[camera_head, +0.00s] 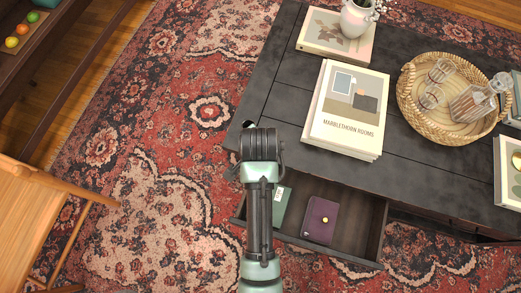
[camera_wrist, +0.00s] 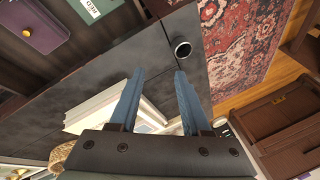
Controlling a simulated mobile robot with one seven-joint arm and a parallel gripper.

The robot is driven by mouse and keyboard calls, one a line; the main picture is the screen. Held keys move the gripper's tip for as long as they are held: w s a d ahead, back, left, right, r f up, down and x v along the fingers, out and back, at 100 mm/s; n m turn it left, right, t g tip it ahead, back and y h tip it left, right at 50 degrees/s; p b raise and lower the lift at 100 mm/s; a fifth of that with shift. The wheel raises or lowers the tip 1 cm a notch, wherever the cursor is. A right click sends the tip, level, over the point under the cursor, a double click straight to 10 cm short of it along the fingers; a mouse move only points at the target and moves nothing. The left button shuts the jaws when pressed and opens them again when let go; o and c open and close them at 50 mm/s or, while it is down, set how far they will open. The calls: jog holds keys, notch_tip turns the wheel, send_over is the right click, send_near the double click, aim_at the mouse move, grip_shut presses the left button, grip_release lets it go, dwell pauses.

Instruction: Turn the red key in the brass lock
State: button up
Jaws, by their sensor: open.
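I cannot make out a red key in either view. My gripper (camera_wrist: 159,73) is open and empty, its two blue fingers apart above the dark table. In the head view my gripper (camera_head: 262,147) is over the table's near left corner, its fingertips hidden. The table's open drawer (camera_head: 353,228) holds a purple case (camera_head: 321,220) with a brass stud and a green item (camera_head: 283,207), whose label seems to read "RED" in the wrist view.
A small dark cup-like cylinder (camera_wrist: 182,48) stands near the table's edge. The black table (camera_head: 420,165) also bears a stack of books (camera_head: 345,115), a wicker tray (camera_head: 405,95) with glassware, and a white vase (camera_head: 356,18). A wooden chair (camera_head: 40,205) stands at left. Patterned rug lies between.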

jog(key=s+f+g+b, duration=0.1)
jog(key=s+f, duration=0.3)
jog(key=s+f+m+g+b, duration=0.1)
jog(key=s+f+g, duration=0.1)
jog(key=s+f, duration=0.2)
jog(key=s+f+m+g+b, duration=0.1)
jog(key=s+f, duration=0.3)
jog(key=f, duration=0.2)
jog(key=shift+s+d+f+g, duration=0.1)
jog(key=shift+s+d+g, duration=0.15)
jog(key=shift+s+g, duration=0.05)
notch_tip(320, 180, down, 5)
jog(key=b, duration=0.5)
jog(key=shift+r+b, duration=0.2)
jog(key=shift+b, duration=0.1)
jog(key=shift+r, duration=0.15)
jog(key=shift+r+m+p, duration=0.1)
jog(key=shift+m+p, duration=0.5)
jog(key=shift+p, duration=0.05)
jog(key=shift+m+p, duration=0.7)
jog(key=shift+m, duration=0.4)
jog(key=m+p, duration=0.3)
jog(key=m, duration=0.3)
jog(key=shift+w+m, duration=0.1)
jog(key=shift+m, duration=0.2)
jog(key=shift+f+b, duration=2.25)
jog(key=shift+f, duration=0.9)
